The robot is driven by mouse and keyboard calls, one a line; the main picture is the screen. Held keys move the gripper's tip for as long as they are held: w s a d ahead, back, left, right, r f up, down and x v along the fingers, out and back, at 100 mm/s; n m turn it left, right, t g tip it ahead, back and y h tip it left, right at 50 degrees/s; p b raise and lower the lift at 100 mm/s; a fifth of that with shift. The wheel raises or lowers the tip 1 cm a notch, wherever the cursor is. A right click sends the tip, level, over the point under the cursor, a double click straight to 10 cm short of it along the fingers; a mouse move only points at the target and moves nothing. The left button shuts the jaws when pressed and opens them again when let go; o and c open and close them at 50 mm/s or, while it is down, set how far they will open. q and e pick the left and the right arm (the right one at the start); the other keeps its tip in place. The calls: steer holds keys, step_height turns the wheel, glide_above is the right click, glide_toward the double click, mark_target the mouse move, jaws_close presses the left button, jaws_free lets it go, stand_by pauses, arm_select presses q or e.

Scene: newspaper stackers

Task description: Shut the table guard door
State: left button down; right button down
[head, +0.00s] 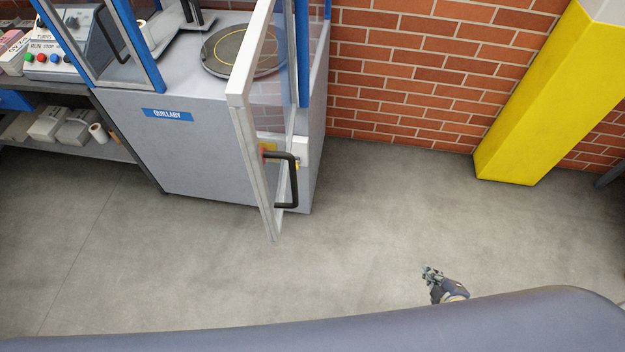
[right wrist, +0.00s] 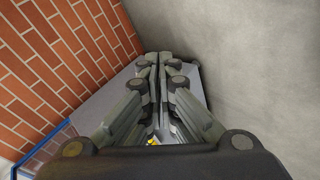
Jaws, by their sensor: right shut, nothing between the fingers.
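The table guard door (head: 252,160) is a pale metal frame with a clear panel. It stands open in the head view, swung out from the grey machine (head: 205,150) toward me. Its black bar handle (head: 294,182) is on the right face of the door. My right gripper (head: 431,271) is to the right of and nearer than the handle, clear of the door, over bare floor. In the right wrist view its fingers (right wrist: 158,58) are together with nothing between them. The handle cannot be made out there. My left gripper is out of view.
A round turntable (head: 243,50) sits on the machine top. A yellow post (head: 535,95) stands at the right by the brick wall (head: 430,75). A control box (head: 75,45) and shelf are at the left. The grey floor (head: 370,220) between door and post is free.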

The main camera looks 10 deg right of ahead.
steer(key=w+a+r+n+t+y+b, duration=0.15)
steer(key=w+r+n, duration=0.3)
steer(key=r, duration=0.45)
steer(key=w+a+r+n+t+y, duration=0.1)
steer(key=w+r+n+t+y, duration=0.15)
steer(key=r+n, duration=0.45)
steer(key=w+a+r+n+t+y+b, duration=0.1)
steer(key=w+r+n+y, duration=0.3)
steer(key=r, duration=0.6)
steer(key=s+a+r+n+g+y+b, duration=0.1)
steer(key=s+a+r+n+g+y, duration=0.35)
steer(key=a+r+n, duration=0.55)
steer(key=s+a+r+n+g+y, duration=0.45)
steer(key=a+r+n, duration=0.4)
steer(key=n, duration=0.35)
steer(key=p+x, duration=0.5)
steer(key=x, duration=0.8)
steer(key=shift+r+t+p, duration=0.25)
steer(key=shift+t+p, duration=0.15)
